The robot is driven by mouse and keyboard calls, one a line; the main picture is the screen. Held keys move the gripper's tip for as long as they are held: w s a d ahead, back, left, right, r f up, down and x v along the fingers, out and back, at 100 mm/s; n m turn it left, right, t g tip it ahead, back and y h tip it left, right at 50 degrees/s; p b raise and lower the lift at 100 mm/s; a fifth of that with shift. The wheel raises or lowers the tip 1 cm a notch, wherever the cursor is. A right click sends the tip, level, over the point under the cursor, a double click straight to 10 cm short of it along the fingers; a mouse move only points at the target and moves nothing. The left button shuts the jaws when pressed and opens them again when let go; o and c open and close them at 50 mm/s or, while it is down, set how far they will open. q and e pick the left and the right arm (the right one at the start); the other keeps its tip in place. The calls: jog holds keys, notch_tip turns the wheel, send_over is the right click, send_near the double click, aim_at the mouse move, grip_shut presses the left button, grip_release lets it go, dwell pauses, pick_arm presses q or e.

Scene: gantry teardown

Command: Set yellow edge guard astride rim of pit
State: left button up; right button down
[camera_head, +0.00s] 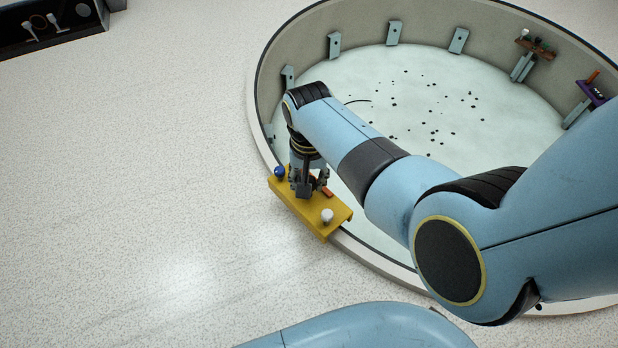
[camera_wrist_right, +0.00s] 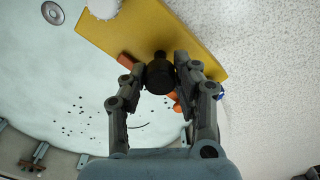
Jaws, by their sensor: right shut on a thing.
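The yellow edge guard (camera_head: 303,208) lies across the near left rim of the round pit (camera_head: 362,22) in the head view. It carries a blue ball-shaped piece, a white knob (camera_head: 327,215) and an orange piece. My right gripper (camera_head: 312,184) is above the guard's middle. In the right wrist view my right gripper (camera_wrist_right: 160,76) is shut on the dark round knob (camera_wrist_right: 160,77) of the yellow guard (camera_wrist_right: 208,42). I cannot tell whether the guard rests on the rim or hangs just above it. My left gripper is out of view.
Inside the pit, dark specks lie on the pale floor (camera_head: 400,75). Brackets line its wall, and small shelves (camera_head: 536,48) with items stand at the far right. A dark case (camera_head: 50,28) is at the upper left. The speckled floor left of the pit is clear.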

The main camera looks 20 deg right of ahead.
jog(key=shift+f+b, duration=1.2)
jog(key=shift+f, duration=0.9)
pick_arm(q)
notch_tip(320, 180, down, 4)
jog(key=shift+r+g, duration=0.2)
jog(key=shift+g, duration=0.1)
pick_arm(e)
jog(key=shift+w, duration=0.1)
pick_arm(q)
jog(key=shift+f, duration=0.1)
pick_arm(e)
jog(key=shift+f, duration=0.35)
jog(key=c, duration=1.1)
grip_release()
jog(key=shift+o, duration=0.9)
